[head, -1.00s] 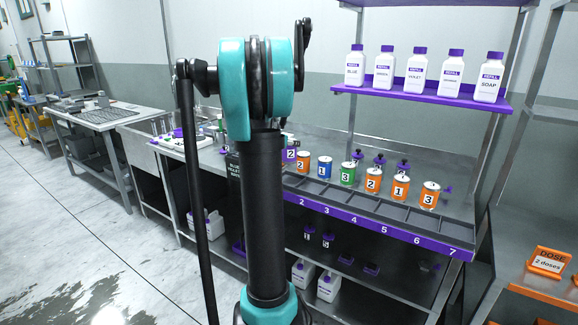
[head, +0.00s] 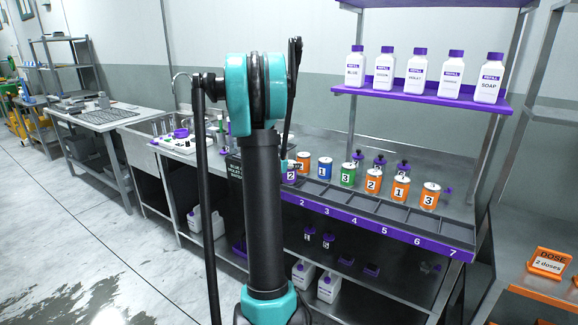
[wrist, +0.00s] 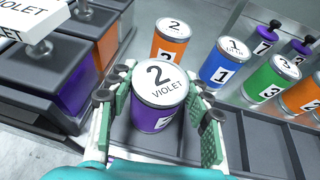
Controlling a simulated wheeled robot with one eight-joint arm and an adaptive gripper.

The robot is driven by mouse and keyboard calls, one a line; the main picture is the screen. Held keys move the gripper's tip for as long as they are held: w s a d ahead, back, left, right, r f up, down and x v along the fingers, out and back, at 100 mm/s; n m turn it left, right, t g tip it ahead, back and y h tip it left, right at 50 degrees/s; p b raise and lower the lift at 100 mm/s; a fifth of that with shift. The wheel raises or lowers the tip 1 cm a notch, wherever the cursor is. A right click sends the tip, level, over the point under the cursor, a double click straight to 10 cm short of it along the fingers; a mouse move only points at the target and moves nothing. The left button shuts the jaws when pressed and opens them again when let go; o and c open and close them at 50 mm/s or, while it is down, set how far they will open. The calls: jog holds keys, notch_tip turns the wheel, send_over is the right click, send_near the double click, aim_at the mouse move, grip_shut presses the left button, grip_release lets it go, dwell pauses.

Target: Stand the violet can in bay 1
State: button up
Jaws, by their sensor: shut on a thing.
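The violet can (wrist: 160,95) has a white lid marked "2 VIOLET" and stands upright between the green finger pads of my gripper (wrist: 160,108), which is shut on it. In the head view the violet can (head: 291,176) shows just right of my arm, at the left end of the visible bays. The purple-edged bay tray (head: 385,231) shows numbers 2 to 7. The number 1 is hidden behind my arm. I cannot tell whether the can's base touches the tray floor.
A row of cans stands behind the bays: an orange can (wrist: 171,42), a blue can (wrist: 227,63), a green can (wrist: 272,80) and several more orange ones. Dark dye containers (wrist: 60,75) stand left of my gripper. The visible bays 3 to 7 are empty.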

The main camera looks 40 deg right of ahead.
jog(key=shift+f, duration=0.15)
jog(key=o, duration=1.5)
jog(key=shift+c, duration=0.2)
jog(key=shift+s+a+r, duration=0.1)
jog(key=shift+a+r, duration=0.05)
jog(key=shift+r, duration=0.1)
jog(key=v, duration=1.2)
jog(key=s+a+f+m+y, duration=0.4)
jog(key=s+a+m, duration=0.3)
jog(key=a, duration=0.4)
jog(key=s+a+f+m+g+y, duration=0.1)
jog(key=s+a+f+m+y, duration=0.3)
jog(key=s+a+f+m, duration=0.3)
jog(key=s+a+f+m+g+y, duration=0.1)
jog(key=s+a+f+m+y, duration=0.2)
jog(key=a, duration=1.2)
jog(key=s+f+m, duration=0.3)
jog(key=s+m, duration=0.2)
jog(key=m, duration=0.1)
jog(key=shift+s+a+m+y, duration=0.15)
jog(key=shift+s+m+y, duration=0.25)
